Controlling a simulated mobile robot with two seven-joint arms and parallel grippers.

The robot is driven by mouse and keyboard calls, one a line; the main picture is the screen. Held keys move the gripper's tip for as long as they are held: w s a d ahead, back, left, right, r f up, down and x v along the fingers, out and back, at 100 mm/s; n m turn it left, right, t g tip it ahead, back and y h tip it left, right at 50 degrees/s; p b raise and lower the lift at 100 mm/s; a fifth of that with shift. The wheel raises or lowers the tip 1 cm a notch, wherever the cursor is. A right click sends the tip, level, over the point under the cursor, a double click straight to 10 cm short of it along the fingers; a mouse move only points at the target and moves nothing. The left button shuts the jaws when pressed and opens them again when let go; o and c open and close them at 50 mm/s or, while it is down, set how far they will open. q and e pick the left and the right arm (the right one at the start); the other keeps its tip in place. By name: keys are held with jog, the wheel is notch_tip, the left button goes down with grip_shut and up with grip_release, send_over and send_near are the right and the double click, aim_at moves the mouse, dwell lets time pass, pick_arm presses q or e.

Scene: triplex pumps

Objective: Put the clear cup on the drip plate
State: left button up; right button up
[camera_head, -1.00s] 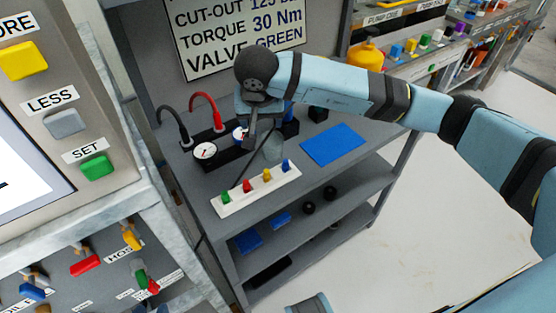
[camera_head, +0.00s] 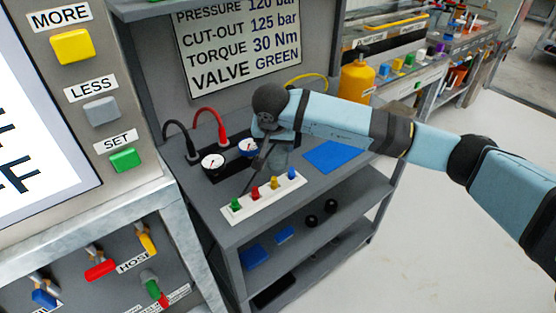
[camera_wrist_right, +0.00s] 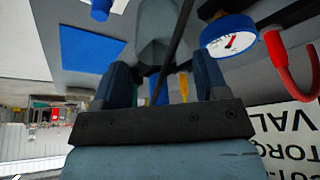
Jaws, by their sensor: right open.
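The clear cup (camera_head: 278,157) looks grey and see-through and stands on the grey bench, partly behind my right gripper. It also shows in the right wrist view (camera_wrist_right: 157,32), just beyond the fingers. A flat blue square plate (camera_head: 335,154), which seems to be the drip plate, lies bare on the bench to the right of the cup; it also shows in the right wrist view (camera_wrist_right: 90,52). My right gripper (camera_head: 266,138) is open, its fingers (camera_wrist_right: 160,84) spread on either side of the cup's line. Whether they touch the cup I cannot tell. My left gripper is out of view.
A white strip with coloured valves (camera_head: 263,199) lies in front of the cup. Two gauges (camera_head: 213,162) and red and black hoses (camera_head: 209,116) stand behind and left. A thin dark rod (camera_head: 256,172) crosses near the gripper. A button panel (camera_head: 120,150) stands left.

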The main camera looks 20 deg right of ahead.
jog(key=shift+b+x, duration=0.45)
jog(key=shift+x, duration=3.15)
jog(key=shift+s, duration=0.1)
jog(key=c, duration=0.6)
jog(key=shift+r, duration=0.15)
